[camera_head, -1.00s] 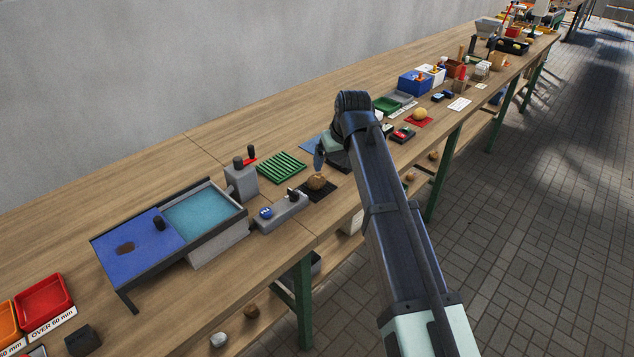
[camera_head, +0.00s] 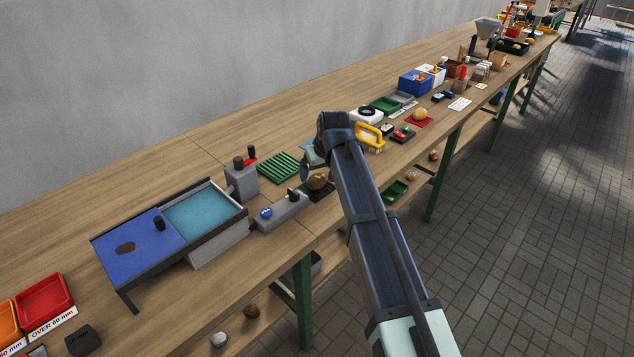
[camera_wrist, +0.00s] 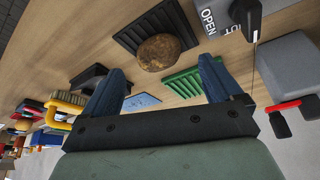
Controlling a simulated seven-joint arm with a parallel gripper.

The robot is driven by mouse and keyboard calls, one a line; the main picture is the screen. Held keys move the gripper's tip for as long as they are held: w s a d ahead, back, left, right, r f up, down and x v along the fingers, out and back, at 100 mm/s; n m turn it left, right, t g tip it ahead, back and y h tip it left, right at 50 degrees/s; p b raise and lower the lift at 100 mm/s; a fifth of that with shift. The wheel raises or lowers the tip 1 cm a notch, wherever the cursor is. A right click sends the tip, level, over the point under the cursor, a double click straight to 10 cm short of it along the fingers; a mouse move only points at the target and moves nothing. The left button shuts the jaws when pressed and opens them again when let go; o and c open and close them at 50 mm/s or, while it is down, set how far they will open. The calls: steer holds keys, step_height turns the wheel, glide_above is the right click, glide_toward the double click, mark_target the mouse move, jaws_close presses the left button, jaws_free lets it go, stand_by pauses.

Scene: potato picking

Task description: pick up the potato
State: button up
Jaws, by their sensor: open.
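A brown potato (camera_head: 318,182) lies on a black ribbed mat (camera_head: 325,193) near the table's front edge. In the wrist view the potato (camera_wrist: 159,52) rests on the black mat (camera_wrist: 137,37), beyond my fingertips and about midway between them. My gripper (camera_wrist: 160,77) is open and empty, with its two blue fingers spread apart. In the head view my gripper (camera_head: 307,172) is just above and beside the potato, partly hidden by my own wrist. The potato is not touched by either finger in the wrist view.
A green ribbed rack (camera_head: 281,167) lies behind the potato. A grey switch box (camera_head: 283,212) stands left of it, with a blue-lidded water basin (camera_head: 140,243) farther left. A yellow-handled brush (camera_head: 370,137) is to the right, near my arm.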

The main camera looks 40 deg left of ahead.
mark_target(318, 178)
steer(key=x, duration=0.5)
steer(key=c, duration=1.1)
